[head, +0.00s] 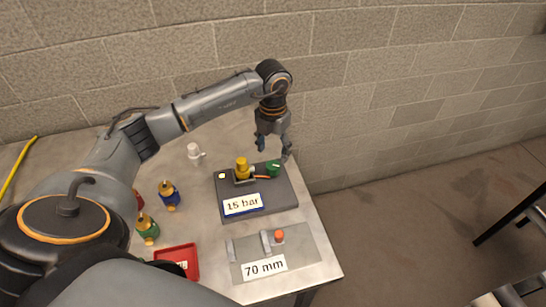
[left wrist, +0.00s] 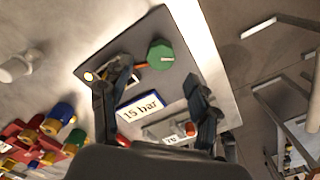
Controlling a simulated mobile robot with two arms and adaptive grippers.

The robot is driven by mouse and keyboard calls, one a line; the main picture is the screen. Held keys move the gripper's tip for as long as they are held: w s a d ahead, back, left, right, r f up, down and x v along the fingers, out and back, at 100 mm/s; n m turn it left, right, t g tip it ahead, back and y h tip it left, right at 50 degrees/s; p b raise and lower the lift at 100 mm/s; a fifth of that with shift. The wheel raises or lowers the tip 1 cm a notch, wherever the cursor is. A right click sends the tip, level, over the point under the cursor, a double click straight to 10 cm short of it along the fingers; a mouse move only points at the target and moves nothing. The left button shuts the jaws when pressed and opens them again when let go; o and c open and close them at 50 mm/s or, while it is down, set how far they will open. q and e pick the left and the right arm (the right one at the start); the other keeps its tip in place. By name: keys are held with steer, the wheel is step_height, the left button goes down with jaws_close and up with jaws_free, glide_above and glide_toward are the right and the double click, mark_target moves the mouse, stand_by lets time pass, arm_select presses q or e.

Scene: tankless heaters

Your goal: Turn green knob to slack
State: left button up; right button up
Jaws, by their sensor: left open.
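The green knob (head: 273,168) sits at the back right of a dark grey panel (head: 270,200) on the table, beside a yellow-topped fitting (head: 242,168). In the left wrist view the round green knob (left wrist: 160,55) shows beyond my fingertips, between their lines. My left gripper (head: 273,150) is open and hangs above and just behind the knob, apparently without touching it. It also shows in the left wrist view (left wrist: 155,95), with its two fingers wide apart and nothing between them. A "15 bar" label (head: 243,204) lies at the panel's front. My right gripper is not in view.
A grey plate with a "70 mm" label (head: 264,267) and an orange-topped part (head: 279,236) lies in front. Blue (head: 169,195) and green (head: 147,229) fittings, a red tray (head: 178,258) and a white part (head: 194,152) stand left. A block wall (head: 350,90) rises behind.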

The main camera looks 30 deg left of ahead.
mark_target(273, 165)
arm_select(q)
step_height(273, 165, down, 5)
steer(key=shift+f+p, duration=0.1)
steer(key=shift+p, duration=0.35)
steer(key=c, duration=1.2)
